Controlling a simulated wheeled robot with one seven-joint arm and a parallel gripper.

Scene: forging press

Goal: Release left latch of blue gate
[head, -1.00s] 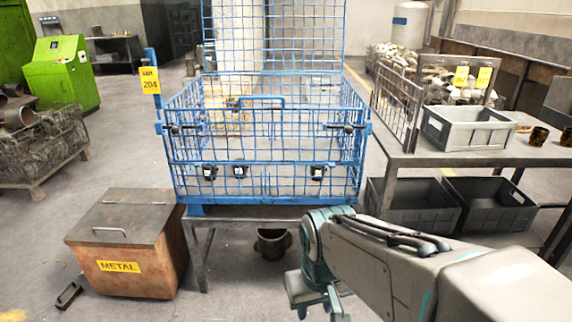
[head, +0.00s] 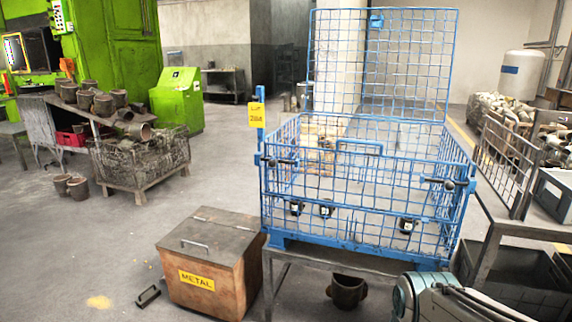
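The blue wire-mesh crate (head: 350,247) stands on a grey metal stand, right of the middle in the head view. Its front blue gate (head: 350,172) is upright, with a handle loop on its top edge. A dark left latch (head: 279,161) sits at the gate's left end, by the post with a yellow tag. A matching right latch (head: 444,182) sits at the right end. Part of my arm shows at the bottom right, in front of the crate. My gripper is out of the picture.
A copper-coloured METAL bin (head: 209,264) stands on the floor left of the crate's stand. A grey table with a grey tray (head: 555,194) is at the right. A wire bin (head: 142,160) of metal parts stands further left. The floor at front left is mostly clear.

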